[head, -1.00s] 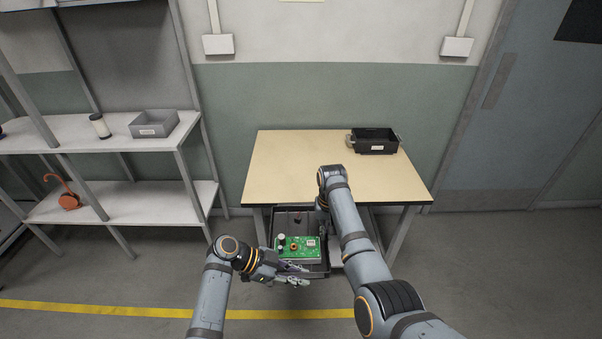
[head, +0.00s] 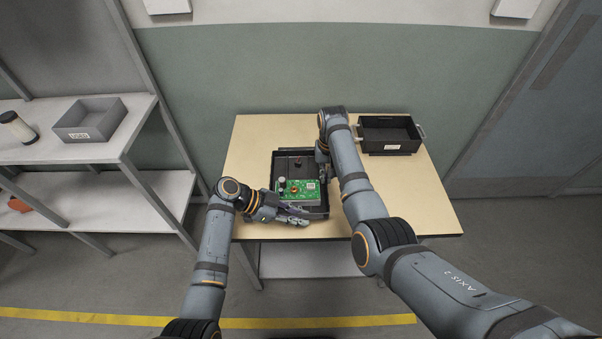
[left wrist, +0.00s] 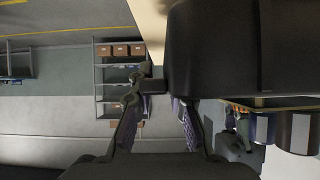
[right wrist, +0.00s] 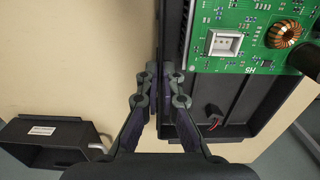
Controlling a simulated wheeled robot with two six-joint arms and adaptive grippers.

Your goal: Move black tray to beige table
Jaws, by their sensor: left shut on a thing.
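The black tray (head: 288,165) holds a green circuit board (head: 298,191) and small parts, and appears level over the beige table (head: 250,145). I cannot tell whether its underside touches the tabletop. My left gripper (head: 298,215) is shut on the tray's near side; the tray's dark underside or wall (left wrist: 225,60) fills the upper right of the left wrist view. My right gripper (head: 322,172) is at the tray's right side, and in the right wrist view its fingers (right wrist: 161,88) close around the tray's edge (right wrist: 172,35). My right arm hides part of that side.
A second black bin (head: 390,133) with handles stands at the table's back right. The table's back left is clear.

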